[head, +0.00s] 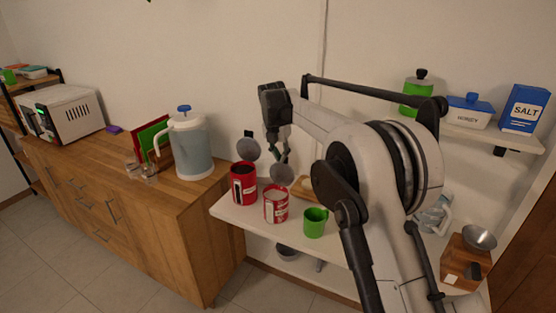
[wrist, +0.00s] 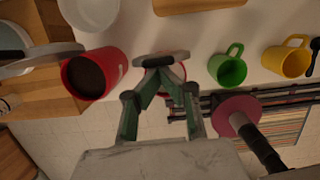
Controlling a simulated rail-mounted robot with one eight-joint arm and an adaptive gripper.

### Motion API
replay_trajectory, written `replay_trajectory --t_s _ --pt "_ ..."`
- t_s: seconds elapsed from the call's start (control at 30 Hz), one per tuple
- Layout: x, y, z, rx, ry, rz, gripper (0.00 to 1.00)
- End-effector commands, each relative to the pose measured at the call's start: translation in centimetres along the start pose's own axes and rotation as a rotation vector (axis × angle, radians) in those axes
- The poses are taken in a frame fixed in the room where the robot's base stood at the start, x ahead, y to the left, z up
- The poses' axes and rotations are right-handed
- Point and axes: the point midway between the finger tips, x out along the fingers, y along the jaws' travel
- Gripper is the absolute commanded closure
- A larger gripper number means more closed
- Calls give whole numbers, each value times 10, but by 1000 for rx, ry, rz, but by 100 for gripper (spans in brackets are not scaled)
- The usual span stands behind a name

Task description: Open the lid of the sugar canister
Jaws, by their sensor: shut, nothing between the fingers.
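Two red canisters stand on the white shelf; I cannot read their labels, so I cannot tell for sure which is sugar. The left canister (head: 243,190) has its round grey lid (head: 248,149) standing up, and the wrist view shows dark brown contents in it (wrist: 88,77). The right canister (head: 276,207) has a red and white label, and its grey lid (head: 283,175) is tilted up. My gripper (head: 282,157) is shut and empty at the right canister's lid; whether it touches is unclear. In the wrist view its fingertips (wrist: 160,76) hide most of that canister, with the lid (wrist: 162,59) nearly edge-on.
A green mug (head: 315,222) stands right of the canisters, and a yellow mug (wrist: 287,61) shows beyond it. A water jug (head: 191,147) stands on the wooden cabinet (head: 190,200) to the left. An upper shelf holds a salt box (head: 524,108) and a honey container (head: 469,113).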

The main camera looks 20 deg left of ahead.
Motion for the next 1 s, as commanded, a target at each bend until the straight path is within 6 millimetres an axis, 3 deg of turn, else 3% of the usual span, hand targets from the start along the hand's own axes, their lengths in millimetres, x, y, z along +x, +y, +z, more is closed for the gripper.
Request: replay_trajectory --t_s 0.47,0.83,1.0 --pt "0 0 1 0 -1 0 100" --pt "-11 -4 -34 4 -1 -1 100" --pt "-49 -4 -28 6 -1 -1 100"
